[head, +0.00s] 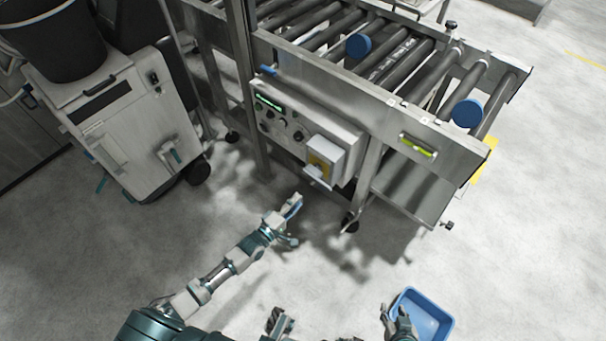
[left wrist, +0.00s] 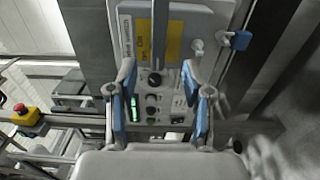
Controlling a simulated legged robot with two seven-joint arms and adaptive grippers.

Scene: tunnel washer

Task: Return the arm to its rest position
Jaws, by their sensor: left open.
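My left arm reaches up from the bottom of the head view. Its gripper (head: 292,220) is open and empty, over the floor in front of the control panel (head: 278,118) of the roller conveyor. In the left wrist view my left gripper (left wrist: 160,80) shows two spread, blue-padded fingers. The panel with its dark knobs and green display (left wrist: 152,105) shows between and beyond them, apart from them as far as I can see. My right gripper (head: 398,322) is at the bottom right, by a blue tray (head: 447,325); its fingers are too small to read.
The roller conveyor (head: 390,105) fills the upper right, with a grey-yellow switch box (head: 325,158) on its near side. A white wheeled machine (head: 135,120) with a black bucket (head: 62,45) stands at left. A red button (left wrist: 22,110) shows in the left wrist view. Floor between is clear.

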